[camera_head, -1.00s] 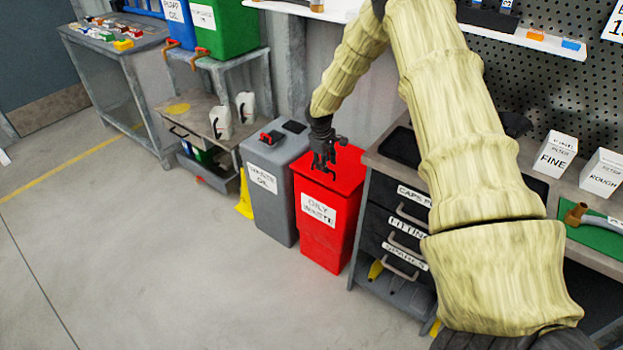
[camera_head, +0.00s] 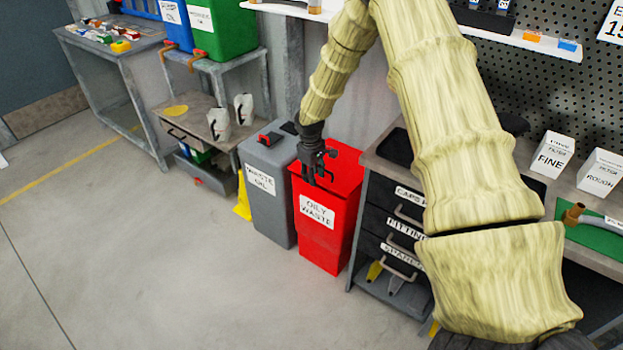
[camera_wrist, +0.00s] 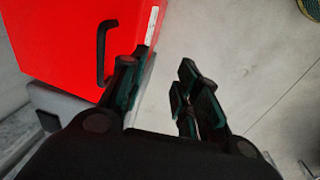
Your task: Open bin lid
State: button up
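The red bin labelled OILY WASTE (camera_head: 318,240) stands right of the grey bin. My gripper (camera_head: 320,178) is low over its front top edge, with red surface visible behind it. In the wrist view, a flat red face (camera_wrist: 60,35) carries a black looped handle (camera_wrist: 103,50). My gripper also shows there (camera_wrist: 160,90), with its fingers apart and floor visible between them. The handle is beside the left finger, outside the gap. My gripper partly hides the bin top in the head view, and I cannot tell how far the lid is raised.
The grey WASTE OIL bin (camera_head: 268,210) stands close on the left. A workbench with labelled drawers (camera_head: 400,230) is close on the right. A yellow object (camera_head: 242,197) stands left of the grey bin. The floor in front (camera_head: 170,270) is clear.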

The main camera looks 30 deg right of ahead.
jog(key=shift+s+a+f, duration=0.45)
jog(key=shift+a+f, duration=0.1)
jog(key=shift+a, duration=0.05)
